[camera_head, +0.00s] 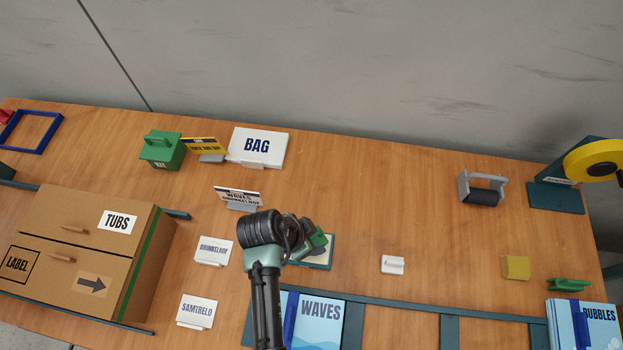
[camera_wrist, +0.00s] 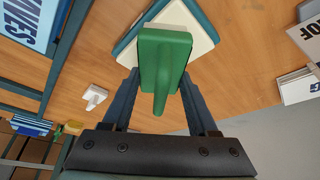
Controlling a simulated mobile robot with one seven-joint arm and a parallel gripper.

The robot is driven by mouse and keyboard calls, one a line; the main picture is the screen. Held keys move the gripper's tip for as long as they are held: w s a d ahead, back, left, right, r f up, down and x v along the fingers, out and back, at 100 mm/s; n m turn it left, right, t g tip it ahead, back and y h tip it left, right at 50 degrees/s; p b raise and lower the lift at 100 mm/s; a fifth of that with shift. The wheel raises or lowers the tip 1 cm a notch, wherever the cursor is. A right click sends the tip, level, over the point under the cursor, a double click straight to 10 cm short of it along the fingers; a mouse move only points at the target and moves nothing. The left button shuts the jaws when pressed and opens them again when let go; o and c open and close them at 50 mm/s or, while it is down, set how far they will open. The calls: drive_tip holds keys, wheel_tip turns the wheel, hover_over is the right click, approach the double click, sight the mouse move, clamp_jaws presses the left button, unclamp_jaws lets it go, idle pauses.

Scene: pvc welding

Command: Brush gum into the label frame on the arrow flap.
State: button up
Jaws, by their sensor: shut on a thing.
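My gripper (camera_head: 308,240) is shut on a green brush (camera_wrist: 165,62), which has a block head and a handle pointing back between the fingers. The brush (camera_head: 319,237) is over a cream pad (camera_wrist: 203,38) in a teal tray (camera_head: 331,252). I cannot tell whether it touches the pad. The cardboard box (camera_head: 140,215) is at the left in the head view. Its lower flap (camera_head: 55,280) bears a black label frame (camera_head: 17,264) reading LABEL and a black arrow (camera_head: 92,286). The gripper is well to the right of this flap.
A TUBS label (camera_head: 118,220) is on the upper flap. SAMTRELO (camera_head: 197,311) and BRUNKELHOF (camera_head: 214,251) cards stand between box and gripper. A WAVES packet (camera_head: 315,315) is in front. A roller (camera_head: 480,188), yellow block (camera_head: 515,267) and tape dispenser (camera_head: 560,190) are right.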

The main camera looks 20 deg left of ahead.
drive_tip(key=shift+s, duration=0.1)
wheel_tip(320, 180, up, 7)
drive_tip(key=p, duration=0.7)
idle(0.8)
drive_tip(key=shift+w+d, duration=0.2)
drive_tip(key=shift+d, duration=0.1)
drive_tip(key=w+d+r+n+y+b, duration=0.2)
drive_tip(key=d+r+n, duration=0.4)
drive_tip(key=d, duration=0.3)
drive_tip(key=shift+d+n+t+y+b, duration=0.3)
drive_tip(key=shift+d+n+t+b, duration=0.1)
drive_tip(key=shift+b, duration=0.2)
